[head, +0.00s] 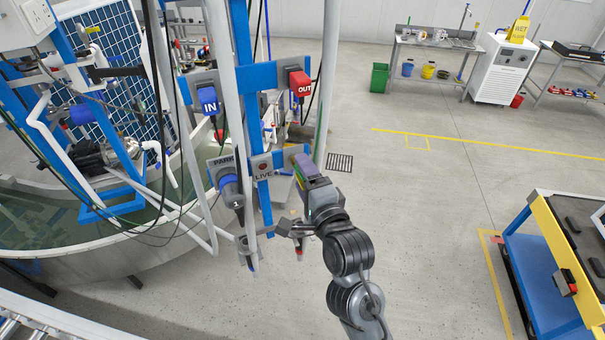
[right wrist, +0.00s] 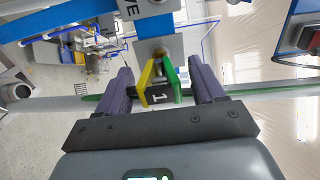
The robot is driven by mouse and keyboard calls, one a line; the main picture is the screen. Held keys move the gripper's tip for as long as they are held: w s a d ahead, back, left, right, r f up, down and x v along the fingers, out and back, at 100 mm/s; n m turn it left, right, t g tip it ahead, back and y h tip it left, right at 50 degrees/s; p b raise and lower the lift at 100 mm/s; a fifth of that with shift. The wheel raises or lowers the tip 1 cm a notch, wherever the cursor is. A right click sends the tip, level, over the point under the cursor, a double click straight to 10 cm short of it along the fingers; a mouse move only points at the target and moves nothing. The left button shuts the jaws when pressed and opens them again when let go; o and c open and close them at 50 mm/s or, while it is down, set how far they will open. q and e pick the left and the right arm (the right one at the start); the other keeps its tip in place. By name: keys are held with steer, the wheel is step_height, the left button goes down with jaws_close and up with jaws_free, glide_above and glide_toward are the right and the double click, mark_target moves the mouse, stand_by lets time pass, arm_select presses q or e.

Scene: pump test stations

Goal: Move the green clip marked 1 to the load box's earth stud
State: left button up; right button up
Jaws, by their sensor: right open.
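The green clip (right wrist: 172,80) shows in the right wrist view with a green jaw and a yellow jaw, and a black part marked 1 below them. Its jaws are at a round metal stud under a grey plate; I cannot tell how firmly it grips. My right gripper (head: 305,170) is open beside the LIVE plate (head: 262,168) in the head view. In the right wrist view its purple fingers stand apart on either side of the clip, with gaps visible. I cannot make out the load box or its earth stud for certain. My left gripper is not in view.
A blue frame carries the blue IN box (head: 208,100), red OUT box (head: 300,84) and PARK holder (head: 229,184). Pipes and hanging cables crowd the round tank (head: 120,262) at left. A yellow-blue cart (head: 545,262) stands at right. The floor between is clear.

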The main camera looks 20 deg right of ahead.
steer(key=shift+w, duration=0.85)
stand_by(1.0)
jaws_close()
steer(key=shift+s+p, duration=0.45)
steer(key=shift+s, duration=0.4)
steer(key=s, duration=0.4)
steer(key=shift+s+p, duration=0.15)
steer(key=shift+p, duration=0.2)
stand_by(0.4)
